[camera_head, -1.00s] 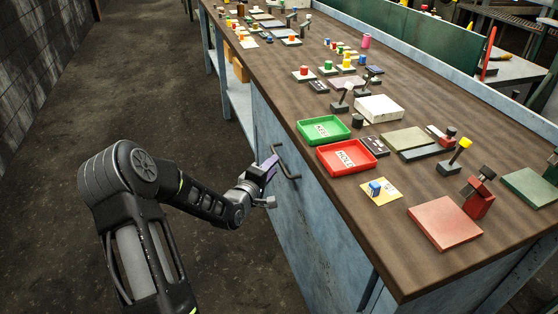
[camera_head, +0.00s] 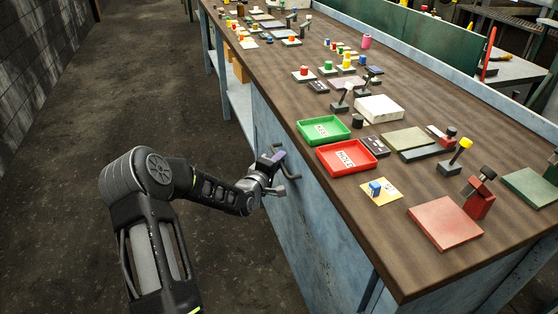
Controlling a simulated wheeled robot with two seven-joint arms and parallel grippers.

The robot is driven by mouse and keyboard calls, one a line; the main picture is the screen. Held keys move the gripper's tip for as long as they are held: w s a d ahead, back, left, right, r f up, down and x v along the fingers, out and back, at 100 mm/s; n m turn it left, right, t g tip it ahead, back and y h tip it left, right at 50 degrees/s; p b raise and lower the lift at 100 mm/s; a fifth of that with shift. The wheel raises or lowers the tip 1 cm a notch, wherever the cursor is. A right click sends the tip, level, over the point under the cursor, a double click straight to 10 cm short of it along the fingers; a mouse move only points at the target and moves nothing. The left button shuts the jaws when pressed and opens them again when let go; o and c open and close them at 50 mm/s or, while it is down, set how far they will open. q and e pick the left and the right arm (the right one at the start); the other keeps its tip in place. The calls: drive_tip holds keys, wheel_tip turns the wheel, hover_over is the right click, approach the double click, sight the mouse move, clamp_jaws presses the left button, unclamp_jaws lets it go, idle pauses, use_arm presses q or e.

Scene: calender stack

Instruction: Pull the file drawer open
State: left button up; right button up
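The file drawer (camera_head: 287,205) is the pale blue front under the wooden bench top, and it looks closed. Its dark bar handle (camera_head: 291,166) stands out from the upper part of the front. My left gripper (camera_head: 279,172) is at the handle, with one finger above and one below, spread apart. The fingers look to be around or right beside the handle; whether they touch it I cannot tell. My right gripper is not in view.
The wooden bench top (camera_head: 375,215) carries a green tray (camera_head: 323,130), a red tray (camera_head: 346,157), stamps and pads. The floor (camera_head: 130,105) left of the bench is clear.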

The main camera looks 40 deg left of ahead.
use_arm(q)
clamp_jaws()
idle(0.8)
drive_tip(key=shift+s+a+f, duration=0.1)
